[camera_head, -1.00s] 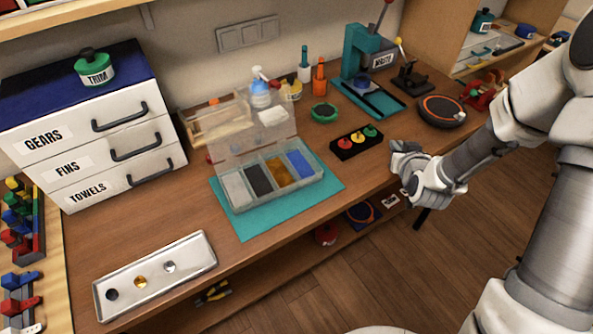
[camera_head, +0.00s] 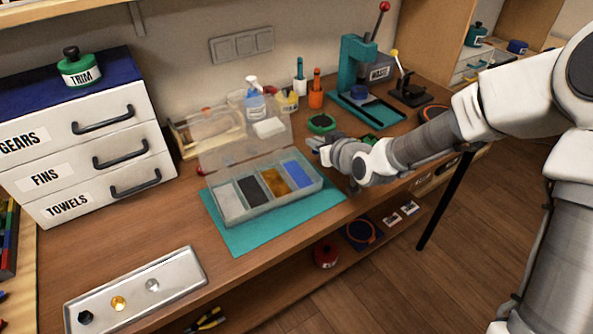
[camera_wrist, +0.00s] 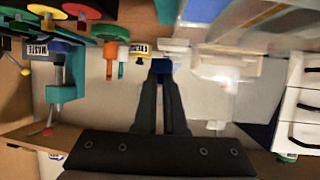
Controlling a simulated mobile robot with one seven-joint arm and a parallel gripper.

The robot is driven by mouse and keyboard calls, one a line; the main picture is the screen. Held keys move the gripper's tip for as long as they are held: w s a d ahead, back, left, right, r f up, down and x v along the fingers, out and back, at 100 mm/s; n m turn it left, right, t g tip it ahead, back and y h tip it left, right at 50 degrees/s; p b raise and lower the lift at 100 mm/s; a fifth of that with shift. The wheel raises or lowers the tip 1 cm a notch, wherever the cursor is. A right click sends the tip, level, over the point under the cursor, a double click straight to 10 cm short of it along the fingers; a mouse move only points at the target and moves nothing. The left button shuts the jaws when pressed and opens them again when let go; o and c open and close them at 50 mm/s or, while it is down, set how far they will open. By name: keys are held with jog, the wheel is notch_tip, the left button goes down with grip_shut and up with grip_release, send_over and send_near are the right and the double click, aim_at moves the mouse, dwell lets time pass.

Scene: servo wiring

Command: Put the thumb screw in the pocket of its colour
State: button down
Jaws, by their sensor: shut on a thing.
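My gripper (camera_head: 318,146) is shut on a small blue piece, which I take to be the thumb screw (camera_wrist: 161,66), at its fingertips in the wrist view. My gripper is above the table, just right of the blue end of the clear box. The open clear box (camera_head: 268,215) stands on a teal mat (camera_head: 245,240) with its lid raised. Its pockets run from left to right: pale grey (camera_head: 227,202), black (camera_head: 251,191), gold (camera_head: 275,182) and blue (camera_head: 298,174). The thumb screw is too small to make out in the head view.
A metal tray (camera_head: 180,264) at the front left holds a black, a gold and a silver piece. White drawers (camera_head: 90,140) stand at the back left. Bottles (camera_head: 254,104), an orange holder (camera_head: 316,97), a green round item (camera_head: 321,123) and a teal press (camera_head: 352,70) stand behind.

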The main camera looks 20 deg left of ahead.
send_over(296, 175)
notch_tip(296, 175, down, 3)
jog(key=shift+w+r+b, duration=0.1)
jog(key=shift+b, duration=0.2)
jog(key=shift+f+b, duration=0.35)
jog(key=shift+f, duration=1.65)
jog(key=shift+f, duration=0.2)
jog(key=c, duration=1.3)
grip_release()
